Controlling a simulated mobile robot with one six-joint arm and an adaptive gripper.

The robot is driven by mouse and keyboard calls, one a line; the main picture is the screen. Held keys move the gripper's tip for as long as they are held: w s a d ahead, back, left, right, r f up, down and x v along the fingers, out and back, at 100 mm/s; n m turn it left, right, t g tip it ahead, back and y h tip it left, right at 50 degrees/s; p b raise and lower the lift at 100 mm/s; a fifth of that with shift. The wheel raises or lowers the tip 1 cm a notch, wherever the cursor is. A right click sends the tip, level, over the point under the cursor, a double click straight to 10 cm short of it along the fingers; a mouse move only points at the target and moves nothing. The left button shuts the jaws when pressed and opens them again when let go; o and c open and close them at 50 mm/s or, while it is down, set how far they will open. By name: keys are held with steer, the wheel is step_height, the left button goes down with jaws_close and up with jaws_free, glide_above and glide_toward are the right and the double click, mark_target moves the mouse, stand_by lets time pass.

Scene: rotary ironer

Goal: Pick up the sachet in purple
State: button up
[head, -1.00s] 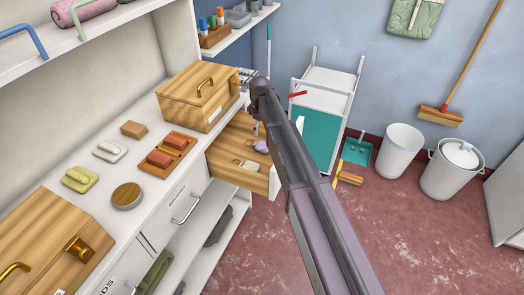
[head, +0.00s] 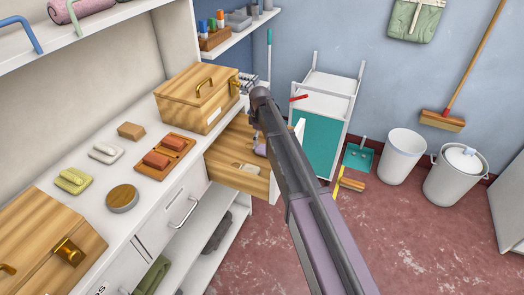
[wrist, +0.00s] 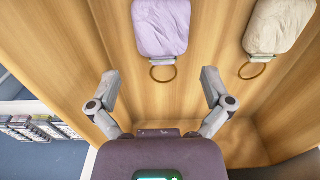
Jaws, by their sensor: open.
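The purple sachet (wrist: 160,27) lies in an open wooden drawer (head: 237,172), a pale lilac pouch with a ring at its near end. In the wrist view it is at the top middle, ahead of my gripper and between the lines of its fingers. In the head view my arm hides most of it. My gripper (wrist: 162,88) is open and empty, with its two fingers spread apart and not touching the sachet. A cream sachet (wrist: 277,25) with a similar ring lies to the right of the purple one in the wrist view.
The drawer walls rise around the sachets. A wooden box (head: 198,95) with a handle stands on the white counter (head: 92,215) above the drawer. A white trolley (head: 328,90) with a teal panel stands behind my arm. Red floor is clear at the lower right.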

mark_target(260, 147)
steer(key=shift+s+d+f+b, duration=0.1)
steer(key=shift+s+f+b, duration=0.05)
steer(key=shift+f+b, duration=2.45)
steer(key=shift+c, duration=0.2)
steer(key=c, duration=0.7)
